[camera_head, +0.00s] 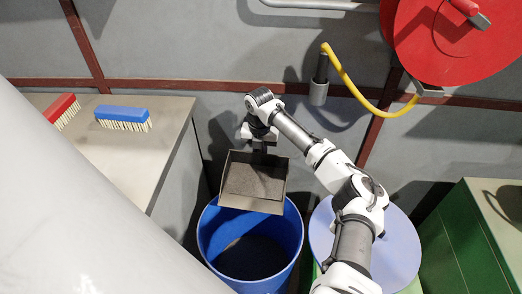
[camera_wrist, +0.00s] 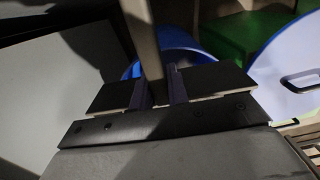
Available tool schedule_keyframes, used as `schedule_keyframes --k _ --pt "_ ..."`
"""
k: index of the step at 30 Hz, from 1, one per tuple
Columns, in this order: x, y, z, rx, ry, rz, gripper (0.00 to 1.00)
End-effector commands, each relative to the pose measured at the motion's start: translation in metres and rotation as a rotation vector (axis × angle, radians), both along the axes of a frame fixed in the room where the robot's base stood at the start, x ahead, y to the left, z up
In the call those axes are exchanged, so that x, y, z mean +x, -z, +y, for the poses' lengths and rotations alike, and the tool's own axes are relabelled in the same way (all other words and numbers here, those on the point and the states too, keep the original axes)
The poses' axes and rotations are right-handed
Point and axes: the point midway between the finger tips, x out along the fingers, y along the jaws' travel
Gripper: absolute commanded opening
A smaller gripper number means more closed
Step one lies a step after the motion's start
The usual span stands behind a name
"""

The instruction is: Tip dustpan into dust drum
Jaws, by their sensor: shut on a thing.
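The dustpan (camera_head: 253,183) is a square grey-brown pan with low side walls and dark dust spread over its floor. My gripper (camera_head: 259,150) is above and behind it in the head view, shut on its handle. In the wrist view my gripper (camera_wrist: 158,90) has both fingers closed around the dustpan handle (camera_wrist: 146,45). The dust drum (camera_head: 272,254) is an open blue drum below the dustpan. The dustpan's front edge is over the drum's back rim in the head view. The drum's blue wall also shows in the wrist view (camera_wrist: 183,44).
A bench (camera_head: 150,165) at left holds a blue brush (camera_head: 122,117) and a red brush (camera_head: 62,109). A pale blue round lid (camera_head: 402,247) lies right of the drum, partly behind my arm. A green cabinet (camera_head: 462,240) stands at right. A yellow hose (camera_head: 352,90) hangs on the wall.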

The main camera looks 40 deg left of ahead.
Motion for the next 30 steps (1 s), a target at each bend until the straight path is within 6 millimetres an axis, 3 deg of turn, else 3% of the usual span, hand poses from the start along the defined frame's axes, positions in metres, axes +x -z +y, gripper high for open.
schedule_keyframes --k 15,30 --pt "-0.008 0.018 -0.005 0.066 0.001 -0.129 0.00" --pt "-0.020 0.013 -0.010 0.137 0.000 -0.266 0.00"
